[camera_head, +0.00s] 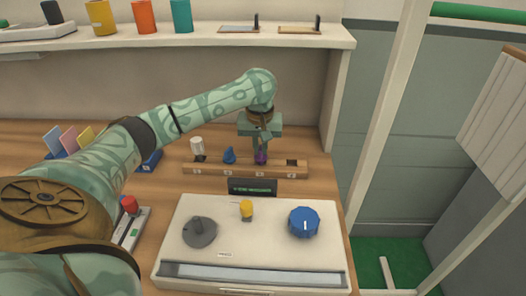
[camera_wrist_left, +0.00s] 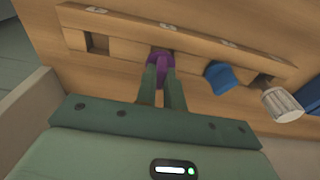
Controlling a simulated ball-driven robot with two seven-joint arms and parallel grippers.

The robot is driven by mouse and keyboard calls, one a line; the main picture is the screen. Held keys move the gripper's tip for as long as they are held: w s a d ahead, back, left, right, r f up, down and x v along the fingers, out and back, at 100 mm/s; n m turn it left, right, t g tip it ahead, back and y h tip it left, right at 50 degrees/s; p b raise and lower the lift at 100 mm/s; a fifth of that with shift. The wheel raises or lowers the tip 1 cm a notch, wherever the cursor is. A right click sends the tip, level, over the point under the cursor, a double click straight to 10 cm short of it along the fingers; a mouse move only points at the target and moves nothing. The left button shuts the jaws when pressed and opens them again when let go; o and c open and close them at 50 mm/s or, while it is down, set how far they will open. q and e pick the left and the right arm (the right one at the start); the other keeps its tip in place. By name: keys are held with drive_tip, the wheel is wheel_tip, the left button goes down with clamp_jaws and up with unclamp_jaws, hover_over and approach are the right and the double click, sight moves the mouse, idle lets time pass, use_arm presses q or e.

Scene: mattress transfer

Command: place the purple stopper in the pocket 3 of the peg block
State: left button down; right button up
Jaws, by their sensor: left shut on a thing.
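The wooden peg block (camera_head: 215,168) lies on the table with a row of numbered square pockets. My left gripper (camera_head: 261,150) points down over the third pocket from the left in the head view. It is shut on the purple stopper (camera_head: 261,158), which also shows between the fingertips in the left wrist view (camera_wrist_left: 160,60). The stopper is at that pocket's opening; how deep it sits I cannot tell. A blue stopper (camera_head: 229,156) stands at the second pocket and a white one (camera_head: 197,145) at the first. The fourth pocket (camera_head: 292,162) is empty. My right gripper is out of view.
In front of the block stands a white panel (camera_head: 260,255) with a grey knob (camera_head: 200,232), a yellow button (camera_head: 246,208), a blue dial (camera_head: 304,222) and a small dark display (camera_head: 252,187). A shelf (camera_head: 180,45) with cups runs above, behind the block.

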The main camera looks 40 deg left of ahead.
sight(260, 151)
use_arm(q)
drive_tip(key=shift+w+f, duration=0.1)
drive_tip(key=shift+f, duration=0.55)
drive_tip(key=shift+r, duration=0.3)
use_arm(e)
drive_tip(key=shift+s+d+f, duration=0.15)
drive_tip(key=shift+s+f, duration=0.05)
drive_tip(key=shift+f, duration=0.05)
use_arm(q)
drive_tip(key=c, duration=1.5)
unclamp_jaws()
drive_tip(key=shift+f, duration=0.15)
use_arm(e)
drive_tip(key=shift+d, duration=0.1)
use_arm(q)
drive_tip(key=shift+r, duration=0.3)
wheel_tip(260, 151, up, 12)
drive_tip(key=s+p, duration=0.1)
drive_tip(key=p, duration=0.7)
drive_tip(key=shift+s+d+f, duration=0.15)
drive_tip(key=shift+d+f, duration=0.05)
drive_tip(key=shift+d, duration=0.25)
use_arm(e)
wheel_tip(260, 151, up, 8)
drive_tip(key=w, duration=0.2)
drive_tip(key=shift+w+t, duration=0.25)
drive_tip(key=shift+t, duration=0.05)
use_arm(q)
drive_tip(key=shift+r+p, duration=0.1)
drive_tip(key=shift+p, duration=0.2)
